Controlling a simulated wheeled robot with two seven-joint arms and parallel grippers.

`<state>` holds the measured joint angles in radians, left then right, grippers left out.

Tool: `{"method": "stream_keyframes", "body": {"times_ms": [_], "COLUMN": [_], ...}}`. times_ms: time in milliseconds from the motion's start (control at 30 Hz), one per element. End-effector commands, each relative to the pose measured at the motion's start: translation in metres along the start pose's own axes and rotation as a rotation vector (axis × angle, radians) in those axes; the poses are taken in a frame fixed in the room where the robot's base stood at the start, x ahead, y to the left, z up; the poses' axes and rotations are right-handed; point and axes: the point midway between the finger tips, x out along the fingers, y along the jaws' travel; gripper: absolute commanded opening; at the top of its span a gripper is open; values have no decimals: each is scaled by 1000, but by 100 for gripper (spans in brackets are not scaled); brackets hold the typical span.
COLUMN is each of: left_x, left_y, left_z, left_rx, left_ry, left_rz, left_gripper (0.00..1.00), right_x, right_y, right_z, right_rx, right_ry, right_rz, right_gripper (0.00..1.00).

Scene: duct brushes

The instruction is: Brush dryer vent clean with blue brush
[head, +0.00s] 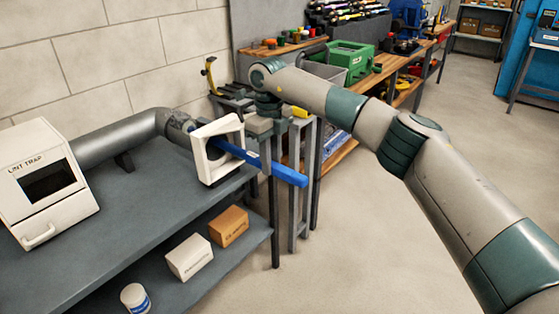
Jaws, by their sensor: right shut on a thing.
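The dryer vent shows as a grey duct (115,138) on the grey bench, running from the white lint trap box (42,180) to a white square vent frame (228,172) at the bench's right end. The blue brush (288,174) lies through the frame's opening. Its long blue handle sticks out to the right, and its brush head is hidden in or behind the frame. My right gripper (265,148) reaches down from above and is shut on the blue handle just right of the frame. My left gripper is out of view.
A lower bench shelf holds a brown box (229,226), a white box (189,257) and a white tub (135,298). A yellow-handled tool (211,76) stands behind the frame. A workbench with a green case (350,60) runs along the back. The floor at right is clear.

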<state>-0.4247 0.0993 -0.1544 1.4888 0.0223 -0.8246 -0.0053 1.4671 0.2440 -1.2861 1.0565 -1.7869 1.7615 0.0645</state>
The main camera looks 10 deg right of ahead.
Motion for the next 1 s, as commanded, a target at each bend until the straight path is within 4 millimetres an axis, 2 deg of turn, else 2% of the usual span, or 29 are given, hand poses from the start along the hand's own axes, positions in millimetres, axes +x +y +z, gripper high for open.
{"method": "stream_keyframes", "body": {"times_ms": [33, 267, 1000], "left_x": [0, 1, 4], "left_y": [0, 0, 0], "left_z": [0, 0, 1], "left_rx": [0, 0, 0], "left_ry": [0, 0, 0], "left_rz": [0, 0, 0], "left_gripper": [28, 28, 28], "right_x": [-1, -1, 1], "right_y": [0, -1, 0], "right_z": [8, 1, -76], "right_rx": [15, 14, 9], "right_ry": [-25, -26, -20], "right_rz": [-5, -5, -1], "right_gripper": [0, 0, 0]}}
